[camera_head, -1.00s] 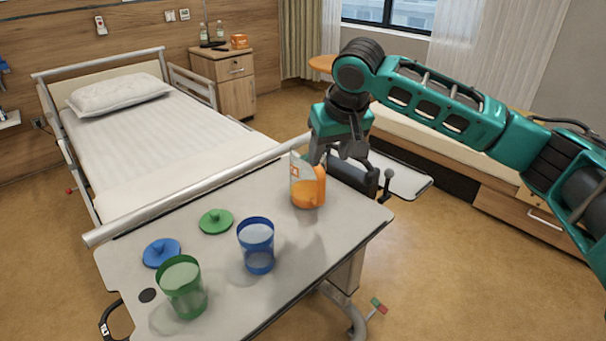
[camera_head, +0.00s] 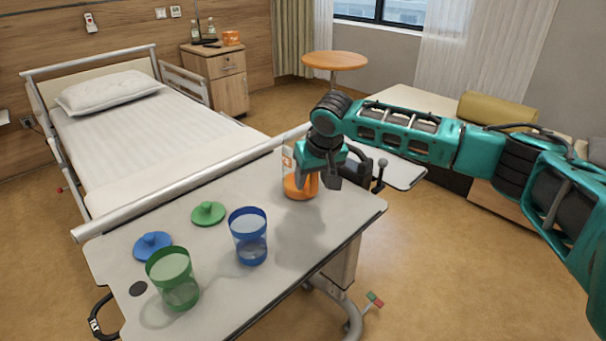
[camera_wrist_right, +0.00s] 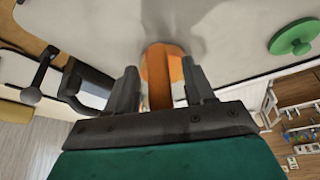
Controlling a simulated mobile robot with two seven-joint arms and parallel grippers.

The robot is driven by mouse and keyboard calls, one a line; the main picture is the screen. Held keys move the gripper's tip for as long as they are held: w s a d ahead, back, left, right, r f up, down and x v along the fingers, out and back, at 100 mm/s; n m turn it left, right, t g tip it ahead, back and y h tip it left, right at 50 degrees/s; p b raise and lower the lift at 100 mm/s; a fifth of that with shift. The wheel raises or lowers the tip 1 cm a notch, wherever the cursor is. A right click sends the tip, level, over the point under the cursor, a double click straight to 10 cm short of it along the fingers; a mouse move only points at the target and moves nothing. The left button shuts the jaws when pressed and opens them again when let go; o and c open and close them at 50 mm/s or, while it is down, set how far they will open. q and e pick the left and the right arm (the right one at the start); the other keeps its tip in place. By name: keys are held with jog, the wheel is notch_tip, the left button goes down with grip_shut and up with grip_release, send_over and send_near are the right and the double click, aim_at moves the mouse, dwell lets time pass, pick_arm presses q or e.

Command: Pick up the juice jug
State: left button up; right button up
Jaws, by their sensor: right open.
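The juice jug (camera_head: 300,187) stands upright near the far right end of the overbed table, clear with orange juice and an orange handle. My right gripper (camera_head: 325,181) is at the jug's right side and hides part of it. In the right wrist view the orange part of the jug (camera_wrist_right: 160,72) shows between the two open fingers of my right gripper (camera_wrist_right: 158,88), with the handle (camera_wrist_right: 160,97) running toward the palm. I cannot tell whether either finger touches it. My left gripper is not in view.
On the overbed table (camera_head: 290,252) stand a blue cup (camera_head: 249,236) and a green cup (camera_head: 174,279). A blue lid (camera_head: 152,246) and a green lid (camera_head: 208,213) lie beside them. The bed (camera_head: 150,145) is behind.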

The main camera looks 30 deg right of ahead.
grip_shut()
dwell(0.5)
jog(key=shift+r, duration=0.1)
